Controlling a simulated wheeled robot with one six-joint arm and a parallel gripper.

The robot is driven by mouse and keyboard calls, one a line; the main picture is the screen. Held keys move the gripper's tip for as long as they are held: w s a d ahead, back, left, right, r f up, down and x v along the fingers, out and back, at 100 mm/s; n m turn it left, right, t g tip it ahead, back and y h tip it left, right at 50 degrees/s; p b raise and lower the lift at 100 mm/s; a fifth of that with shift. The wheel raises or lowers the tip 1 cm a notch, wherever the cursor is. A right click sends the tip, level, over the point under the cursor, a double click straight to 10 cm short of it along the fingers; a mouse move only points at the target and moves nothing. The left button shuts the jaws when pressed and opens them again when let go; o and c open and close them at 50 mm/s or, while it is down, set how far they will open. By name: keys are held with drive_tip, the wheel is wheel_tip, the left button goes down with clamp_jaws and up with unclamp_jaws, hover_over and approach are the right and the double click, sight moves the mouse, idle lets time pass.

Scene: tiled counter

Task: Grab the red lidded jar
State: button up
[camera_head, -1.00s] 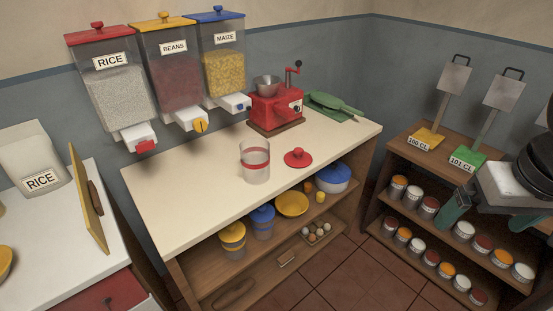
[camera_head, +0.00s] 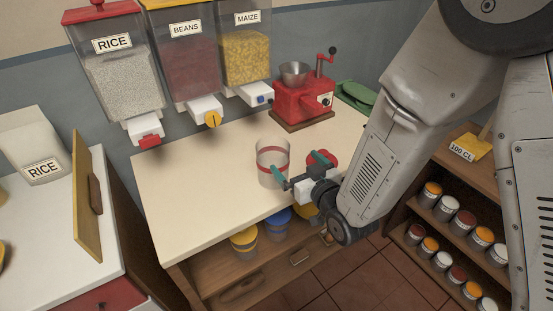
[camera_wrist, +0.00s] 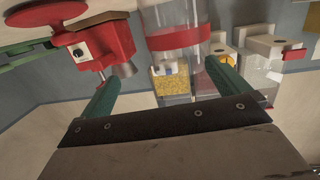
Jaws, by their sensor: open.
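The jar (camera_head: 272,150) is clear with a red band and stands upright and open on the cream counter. Its red lid (camera_head: 332,157) lies apart to its right, partly hidden behind my gripper. My gripper (camera_head: 294,164) is open, its green fingers spread at the jar's right side; one finger overlaps the jar's lower right in the head view. In the wrist view, which is upside down, the jar (camera_wrist: 178,38) shows ahead between my gripper's fingers (camera_wrist: 167,82). I cannot tell whether either finger touches it.
A red mill (camera_head: 303,99) stands behind the jar. Rice, beans and maize dispensers (camera_head: 187,60) hang on the wall at the back left. The counter (camera_head: 190,195) is clear left of the jar. Shelves of tins (camera_head: 460,220) stand at the right.

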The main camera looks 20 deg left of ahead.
sight(283, 166)
drive_tip(key=shift+s+a+f+n+y, duration=0.15)
drive_tip(key=shift+s+a+f+y, duration=0.25)
drive_tip(key=shift+a, duration=0.2)
drive_tip(key=shift+s+a+f+n+y, duration=0.15)
drive_tip(key=shift+s+a+f+y, duration=0.2)
drive_tip(key=shift+a+y, duration=0.2)
drive_tip(key=x, duration=0.7)
drive_tip(key=shift+w+a+f, duration=0.1)
drive_tip(key=shift+w+a, duration=0.15)
drive_tip(key=c, duration=1.3)
